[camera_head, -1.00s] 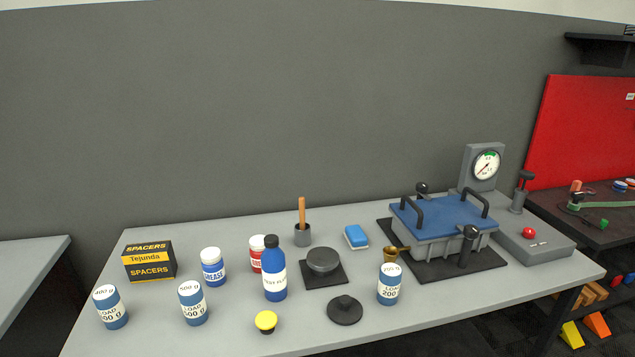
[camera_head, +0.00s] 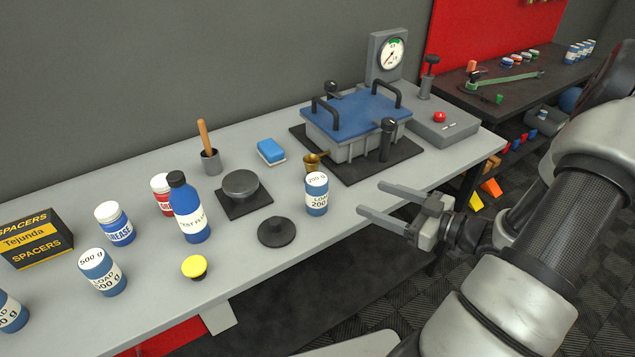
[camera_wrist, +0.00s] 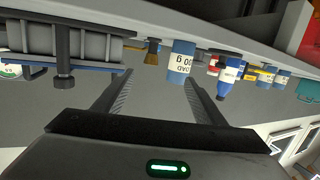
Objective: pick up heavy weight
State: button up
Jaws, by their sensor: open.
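A blue and white cylinder marked 500 g (camera_head: 102,272) stands upright at the front left of the grey bench. A similar cylinder (camera_head: 10,312) is cut off by the left edge, its label only partly legible. A third one, marked 200 g (camera_head: 316,194), stands near the front edge. My gripper (camera_head: 371,199) is open and empty, to the right of the 200 g cylinder and apart from it, fingers pointing left. In the wrist view, which is upside down, a load cylinder (camera_wrist: 181,62) shows beyond the open fingers (camera_wrist: 158,85).
A blue bottle (camera_head: 189,207), grease jar (camera_head: 115,224), yellow-topped knob (camera_head: 194,267) and black disc (camera_head: 276,232) stand near the loads. A spacers box (camera_head: 36,240) is at left. The blue-lidded machine (camera_head: 355,120) fills the back right. Bare bench lies along the front.

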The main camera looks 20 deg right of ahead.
aim_at(327, 187)
jog(key=w+a, duration=0.2)
jog(key=a, duration=0.1)
jog(key=w+a+y, duration=0.1)
jog(key=w+a, duration=0.1)
jog(key=a, duration=0.2)
jog(key=w+a+r+y, duration=0.1)
jog(key=w+a, duration=0.2)
jog(key=a, duration=0.1)
jog(key=shift+a+n+b, duration=0.1)
jog(key=shift+n+b, duration=0.2)
jog(key=shift+b, duration=0.1)
jog(key=shift+x, duration=2.95)
jog(key=shift+r, duration=0.1)
